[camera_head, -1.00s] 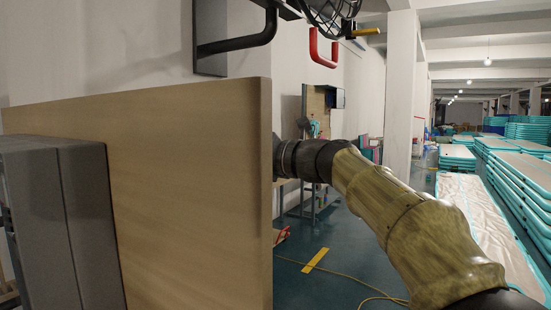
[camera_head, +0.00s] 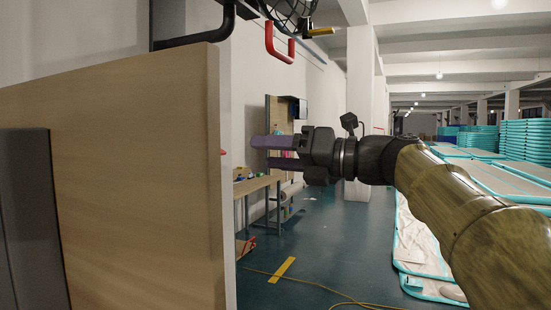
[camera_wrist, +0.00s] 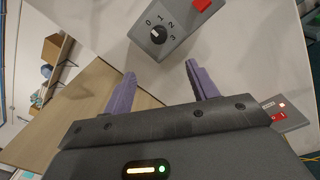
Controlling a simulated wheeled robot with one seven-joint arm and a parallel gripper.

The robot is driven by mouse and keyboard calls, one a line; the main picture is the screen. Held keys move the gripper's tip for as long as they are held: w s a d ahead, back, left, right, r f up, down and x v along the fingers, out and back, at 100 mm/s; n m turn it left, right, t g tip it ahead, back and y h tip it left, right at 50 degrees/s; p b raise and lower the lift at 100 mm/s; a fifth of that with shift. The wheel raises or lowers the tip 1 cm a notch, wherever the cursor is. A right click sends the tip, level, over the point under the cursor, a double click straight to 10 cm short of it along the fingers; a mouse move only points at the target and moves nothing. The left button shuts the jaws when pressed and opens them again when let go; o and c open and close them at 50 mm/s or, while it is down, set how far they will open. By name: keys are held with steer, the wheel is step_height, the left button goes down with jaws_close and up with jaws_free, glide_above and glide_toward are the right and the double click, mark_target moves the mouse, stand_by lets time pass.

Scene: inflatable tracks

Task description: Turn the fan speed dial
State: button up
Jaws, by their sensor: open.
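The fan speed dial (camera_wrist: 158,35) is a dark round knob with a white mark on a grey plate numbered 0 to 3, at the top of the wrist view. The knob is upper middle, beyond my open purple fingertips (camera_wrist: 160,70) and apart from them; nothing is between the fingers. In the head view my gripper (camera_head: 270,142) points left, just right of the wooden panel's edge, and the dial cannot be made out. A black caged fan (camera_head: 290,12) is partly cut off at the top of the head view.
A red switch (camera_wrist: 202,5) sits beside the dial. Another grey box (camera_wrist: 287,118) with red parts is at right. A large wooden panel (camera_head: 130,170) fills the head view's left. A red handle (camera_head: 280,45) is on the wall. The blue floor (camera_head: 320,250) has open room and a cable.

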stand_by(0.3)
steer(key=w+d+f+m+t+h+p, duration=0.25)
steer(key=w+m+t, duration=0.25)
steer(key=m, duration=0.3)
steer(key=w+d+f+m+t+h+p, duration=0.1)
steer(key=w+d+m+t+h+p, duration=0.1)
steer(key=w+d+m+t, duration=0.45)
steer(key=d+f+m+g+h+p, duration=0.2)
steer(key=d+f+m+h, duration=0.2)
steer(key=f+m+h, duration=0.75)
steer(key=s+d+f+m+g+p, duration=0.1)
steer(key=s+d+f+m+g, duration=0.1)
steer(key=s+f+m, duration=0.3)
steer(key=s+d+f+m+g+h+p, duration=0.1)
steer(key=s+f+m+g, duration=0.15)
steer(key=f, duration=0.45)
steer(key=s+d+f+m+g+p, duration=0.1)
steer(key=s+d+f+m+g, duration=0.2)
steer(key=f, duration=0.4)
steer(key=s+a+f+m+g, duration=0.1)
steer(key=s+f+m+g, duration=0.1)
steer(key=s, duration=0.5)
steer(key=s+f+m+g+p, duration=0.1)
steer(key=s+f+m+g, duration=0.2)
steer(key=s+f+m, duration=0.2)
steer(key=s+f, duration=0.2)
steer(key=s, duration=0.1)
steer(key=shift+s+a+g, duration=0.25)
steer(key=shift+a+g, duration=0.05)
steer(key=shift+a, duration=0.1)
